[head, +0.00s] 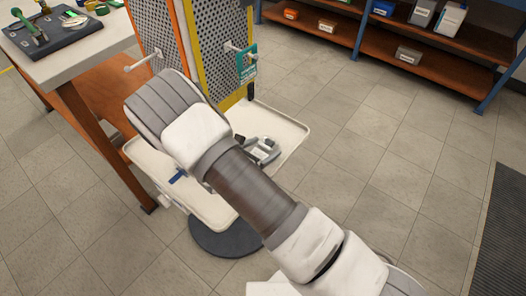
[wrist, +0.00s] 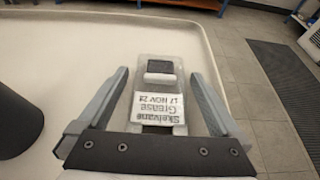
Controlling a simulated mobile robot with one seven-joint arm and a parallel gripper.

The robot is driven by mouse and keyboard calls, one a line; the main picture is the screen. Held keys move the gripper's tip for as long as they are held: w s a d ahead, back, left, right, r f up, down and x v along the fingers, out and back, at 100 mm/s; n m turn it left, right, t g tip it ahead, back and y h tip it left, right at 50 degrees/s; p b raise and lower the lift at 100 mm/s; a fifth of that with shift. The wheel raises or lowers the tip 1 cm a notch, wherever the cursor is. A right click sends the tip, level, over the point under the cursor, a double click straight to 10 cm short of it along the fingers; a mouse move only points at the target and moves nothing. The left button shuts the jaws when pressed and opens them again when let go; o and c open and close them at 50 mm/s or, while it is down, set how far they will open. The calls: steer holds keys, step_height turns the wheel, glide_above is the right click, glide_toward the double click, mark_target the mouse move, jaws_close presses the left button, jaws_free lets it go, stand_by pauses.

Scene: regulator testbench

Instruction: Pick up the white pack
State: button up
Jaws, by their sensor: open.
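The white pack (wrist: 160,100) lies on the cream tray (wrist: 100,25) in the wrist view. It is a pale, clear-edged pack with a dark patch at its far end and a white label reading "Skelvane Grease 17 NOV 23", upside down. My gripper (wrist: 160,75) is open, with one finger on each side of the pack and a gap visible on both sides. The pack's near end is partly hidden behind the gripper's dark palm. In the head view my gripper (head: 262,151) is low over the tray (head: 290,130), partly hidden by my arm.
A dark cylinder (wrist: 15,120) stands left of the gripper in the wrist view. A blue item (head: 178,176) is at the tray's left. A perforated panel (head: 222,40) rises behind the tray. A workbench (head: 75,55) stands left; shelves (head: 400,55) are at the back.

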mark_target(263, 147)
steer(key=c, duration=1.3)
steer(key=shift+r, duration=0.15)
step_height(263, 147, up, 4)
steer(key=shift+r+p, duration=0.15)
steer(key=shift+p, duration=0.9)
steer(key=s+d+r+p, duration=0.1)
steer(key=s+d+r, duration=0.1)
steer(key=d, duration=0.1)
steer(key=s+d+r, duration=0.2)
steer(key=s+d, duration=0.1)
steer(key=s+d+r+p, duration=0.1)
steer(key=s+d+r, duration=0.1)
steer(key=d, duration=0.1)
steer(key=shift+s+r+p, duration=0.25)
steer(key=shift+p, duration=0.1)
